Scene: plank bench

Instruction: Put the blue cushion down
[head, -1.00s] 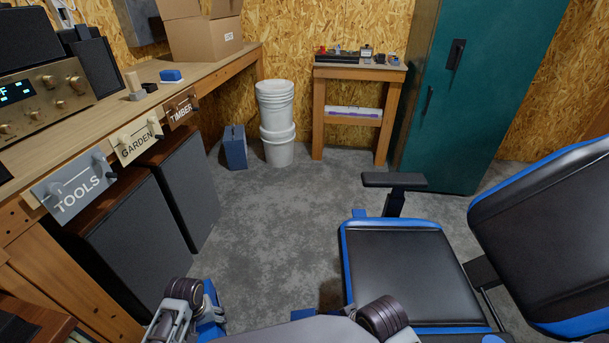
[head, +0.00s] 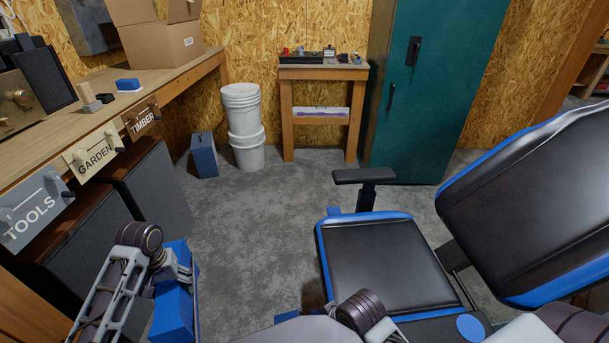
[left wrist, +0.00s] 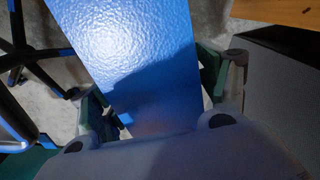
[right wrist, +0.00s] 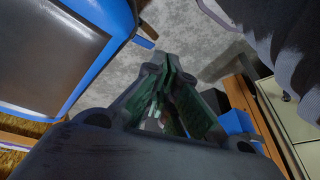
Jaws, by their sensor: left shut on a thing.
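The blue cushion (head: 173,312) is at the lower left of the head view, in front of the dark cabinets under the bench. My left gripper (head: 187,275) is shut on it. In the left wrist view the blue cushion (left wrist: 140,60) shows as a broad, textured blue face between the two fingers of the left gripper (left wrist: 155,100). Its lower end is out of the head view, so I cannot tell whether it touches anything below. My right gripper (right wrist: 172,68) shows in the right wrist view with its fingertips close together and nothing held.
An office chair (head: 375,260) with blue edging stands on the right. The wooden bench (head: 90,125) with hanging signs runs along the left. White buckets (head: 243,120), a blue-grey box (head: 204,155), a small table (head: 322,72) and a green cabinet (head: 430,90) stand behind. The grey floor (head: 255,225) between is clear.

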